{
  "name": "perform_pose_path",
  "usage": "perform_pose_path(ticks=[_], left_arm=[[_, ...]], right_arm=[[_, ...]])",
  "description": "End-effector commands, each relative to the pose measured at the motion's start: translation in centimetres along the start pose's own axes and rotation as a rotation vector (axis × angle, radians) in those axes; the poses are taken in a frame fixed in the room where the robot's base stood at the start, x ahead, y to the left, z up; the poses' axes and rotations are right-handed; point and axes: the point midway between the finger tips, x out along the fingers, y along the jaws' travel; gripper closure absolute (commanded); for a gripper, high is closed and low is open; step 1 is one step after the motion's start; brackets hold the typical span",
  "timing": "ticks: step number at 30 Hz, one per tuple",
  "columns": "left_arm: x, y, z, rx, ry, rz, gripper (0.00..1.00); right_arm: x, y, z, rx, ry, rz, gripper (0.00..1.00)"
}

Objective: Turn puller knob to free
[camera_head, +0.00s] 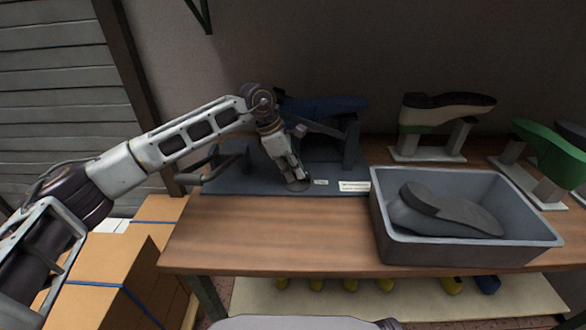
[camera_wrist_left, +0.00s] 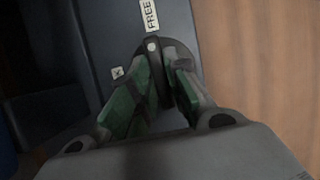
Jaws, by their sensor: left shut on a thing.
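The puller (camera_head: 225,183) is a dark blue-grey base on the bench with a blue shoe last (camera_head: 325,106) held at its back. Its round dark knob (camera_head: 298,185) sits at the front of the base, and it also shows in the left wrist view (camera_wrist_left: 153,46). A white dot on the knob points up toward the FREE label (camera_wrist_left: 150,15); a second small label (camera_wrist_left: 117,73) lies to the left. My left gripper (camera_head: 294,178) reaches down from above, shut on the knob, its green-padded fingers (camera_wrist_left: 160,90) either side of it. My right gripper is out of view.
A grey bin (camera_head: 376,215) with a dark last (camera_head: 450,212) stands right of the puller. Lasts on stands (camera_head: 440,112) and a green last (camera_head: 550,150) are behind it. Cardboard boxes (camera_head: 110,265) stand left of the bench (camera_head: 260,240), whose front left is clear.

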Motion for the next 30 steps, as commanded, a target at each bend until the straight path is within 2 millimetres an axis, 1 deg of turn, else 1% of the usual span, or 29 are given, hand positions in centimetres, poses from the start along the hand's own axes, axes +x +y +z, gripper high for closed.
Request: perform_pose_path(ticks=[7, 20, 21, 25, 26, 30], left_arm=[[-0.07, 0.13, -0.05, 0.049, 0.001, -0.019, 1.0], [-0.07, 0.14, -0.05, 0.06, 0.001, -0.022, 1.0], [-0.06, 0.14, -0.05, 0.06, 0.001, -0.022, 0.82], [-0.06, 0.12, -0.04, 0.059, 0.001, -0.022, 0.65], [-0.05, 0.12, -0.04, 0.059, 0.001, -0.022, 0.62], [-0.03, 0.1, -0.03, 0.059, 0.0, -0.023, 0.62]], right_arm=[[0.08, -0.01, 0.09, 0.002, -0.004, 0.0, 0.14], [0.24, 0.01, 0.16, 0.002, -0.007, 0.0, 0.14], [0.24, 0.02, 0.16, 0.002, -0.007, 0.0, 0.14], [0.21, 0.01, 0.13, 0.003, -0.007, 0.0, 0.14], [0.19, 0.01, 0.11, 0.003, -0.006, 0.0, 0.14], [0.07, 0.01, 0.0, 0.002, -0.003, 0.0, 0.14]])
